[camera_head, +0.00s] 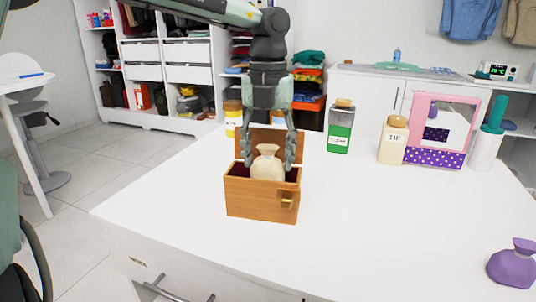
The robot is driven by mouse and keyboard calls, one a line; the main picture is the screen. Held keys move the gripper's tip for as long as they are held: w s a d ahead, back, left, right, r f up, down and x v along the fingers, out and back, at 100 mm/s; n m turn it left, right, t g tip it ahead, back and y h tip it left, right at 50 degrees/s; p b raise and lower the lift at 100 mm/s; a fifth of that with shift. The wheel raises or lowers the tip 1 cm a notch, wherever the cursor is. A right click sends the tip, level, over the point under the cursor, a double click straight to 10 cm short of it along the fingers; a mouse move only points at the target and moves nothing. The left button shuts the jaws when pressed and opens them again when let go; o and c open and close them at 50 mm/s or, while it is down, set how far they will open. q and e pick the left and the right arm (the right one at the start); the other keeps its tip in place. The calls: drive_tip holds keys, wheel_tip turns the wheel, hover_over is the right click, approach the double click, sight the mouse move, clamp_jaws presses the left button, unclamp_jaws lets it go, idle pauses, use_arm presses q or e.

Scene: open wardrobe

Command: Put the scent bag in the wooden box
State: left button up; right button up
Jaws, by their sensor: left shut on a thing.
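The wooden box (252,200) stands on the white table with its lid (285,137) raised at the back. A cream scent bag (267,164) with a tied neck is upright in the box opening; its lower part is hidden by the box front. My left gripper (268,158) points down over the box, its fingers on either side of the bag and shut on it. I cannot tell whether the bag touches the box floor. A purple bag (512,266) stands at the table's right front. My right gripper is out of view.
A green canister (340,131), a beige jar (393,141), a pink framed mirror (437,128) and a white cylinder (485,149) stand along the table's back. A yellow container (233,118) is behind the box. The white table (380,225) is clear right of the box.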

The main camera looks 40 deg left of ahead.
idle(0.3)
use_arm(q)
drive_tip(key=o, duration=1.1)
drive_tip(key=shift+r+p, duration=2.05)
drive_tip(key=shift+r, duration=1.5)
drive_tip(key=shift+f, duration=0.1)
